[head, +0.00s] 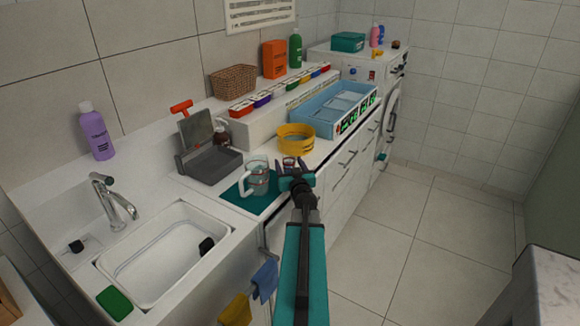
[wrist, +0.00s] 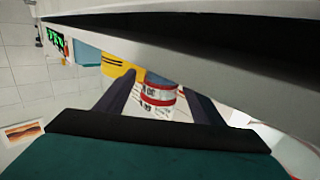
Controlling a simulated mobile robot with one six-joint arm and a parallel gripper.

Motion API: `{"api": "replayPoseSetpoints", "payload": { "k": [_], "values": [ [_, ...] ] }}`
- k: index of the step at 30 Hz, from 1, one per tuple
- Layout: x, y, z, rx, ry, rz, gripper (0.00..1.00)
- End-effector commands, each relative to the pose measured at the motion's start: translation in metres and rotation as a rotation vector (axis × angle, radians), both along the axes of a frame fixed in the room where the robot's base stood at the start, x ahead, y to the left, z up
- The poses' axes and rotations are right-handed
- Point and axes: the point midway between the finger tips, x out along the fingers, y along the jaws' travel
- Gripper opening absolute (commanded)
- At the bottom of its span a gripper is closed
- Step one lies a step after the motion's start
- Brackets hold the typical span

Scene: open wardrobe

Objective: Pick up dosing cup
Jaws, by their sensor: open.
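The dosing cup looks like the small clear cup with red bands (head: 289,161) on the counter, just beyond my gripper (head: 296,174) in the head view and partly hidden by it. In the wrist view the banded cup (wrist: 158,96) shows between the two dark fingers of my gripper (wrist: 162,92). The fingers are apart, one on each side of it in the picture. I see no clear contact, and cannot tell how deep the cup sits between them.
A clear measuring jug (head: 258,180) stands close left of my gripper on a teal mat (head: 236,197). A yellow round container (head: 296,143) and a blue tray (head: 312,121) lie behind. A large grey-edged dark shape (wrist: 210,40) crosses the wrist view. Floor at right is clear.

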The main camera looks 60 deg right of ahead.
Motion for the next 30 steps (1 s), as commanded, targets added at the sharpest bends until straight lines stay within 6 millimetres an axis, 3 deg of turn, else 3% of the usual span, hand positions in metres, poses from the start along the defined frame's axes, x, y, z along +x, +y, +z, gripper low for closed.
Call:
{"api": "replayPoseSetpoints", "payload": {
  "k": [5, 14, 30],
  "values": [
    [-0.0001, 0.0, 0.0, 0.0, 0.0, 0.0, 0.61],
    [-0.0003, -0.0001, -0.0001, 0.0, 0.0, 0.0, 0.16],
    [0.0007, 0.0006, 0.0074, 0.001, -0.001, 0.001, 0.16]
  ]
}}
